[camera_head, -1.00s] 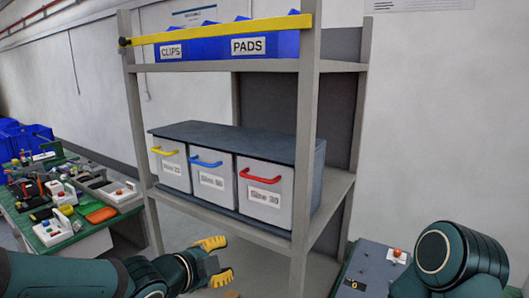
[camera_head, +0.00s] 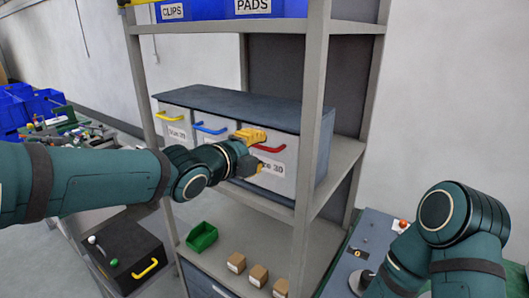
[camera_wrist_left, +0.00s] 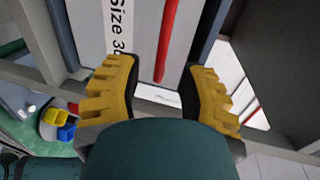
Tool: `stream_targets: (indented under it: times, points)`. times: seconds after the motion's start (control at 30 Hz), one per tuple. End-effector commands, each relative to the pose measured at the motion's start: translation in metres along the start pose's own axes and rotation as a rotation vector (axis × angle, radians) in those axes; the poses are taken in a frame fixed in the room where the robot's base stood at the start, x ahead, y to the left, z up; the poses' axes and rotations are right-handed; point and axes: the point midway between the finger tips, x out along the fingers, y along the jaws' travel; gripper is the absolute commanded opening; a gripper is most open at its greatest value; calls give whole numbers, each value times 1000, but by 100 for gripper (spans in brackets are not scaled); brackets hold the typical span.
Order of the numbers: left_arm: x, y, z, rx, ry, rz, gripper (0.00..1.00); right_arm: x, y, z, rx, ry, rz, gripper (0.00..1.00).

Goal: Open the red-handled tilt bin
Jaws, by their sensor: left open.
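The red-handled tilt bin (camera_head: 278,181) is the rightmost of three white bins on the rack's middle shelf. Its front stands upright and looks closed. Its red handle (camera_head: 272,148) is partly hidden behind my left gripper in the head view. My left gripper (camera_head: 262,153), with yellow fingers, is open in front of this bin. In the left wrist view the red handle (camera_wrist_left: 167,42) runs up and down, lying ahead of the open fingers (camera_wrist_left: 155,92) and between them in the picture. Contact cannot be seen. My right gripper is out of view.
The yellow-handled bin (camera_head: 172,135) and blue-handled bin (camera_head: 212,145) stand to the left. A rack post (camera_head: 310,150) rises close to the right. Below are a green tray (camera_head: 202,237), several small brown boxes (camera_head: 258,275) and a black box with a yellow handle (camera_head: 125,252).

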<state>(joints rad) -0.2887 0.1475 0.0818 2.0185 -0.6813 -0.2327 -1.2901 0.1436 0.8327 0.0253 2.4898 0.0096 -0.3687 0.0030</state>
Motion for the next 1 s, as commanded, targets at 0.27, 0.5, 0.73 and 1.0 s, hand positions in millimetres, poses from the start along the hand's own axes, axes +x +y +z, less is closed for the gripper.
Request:
stream_targets:
  times: [0.27, 0.5, 0.73, 1.0]
  points:
    - [32, 0, 0, 0, 1, 0, 40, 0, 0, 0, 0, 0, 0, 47]
    - [36, -1, 0, 0, -1, 0, 40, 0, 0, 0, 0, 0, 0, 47]
    - [36, 0, 0, 0, -1, 0, 11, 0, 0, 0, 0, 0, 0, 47]
    - [36, 0, 0, 0, -1, -1, 0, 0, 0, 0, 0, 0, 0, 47]
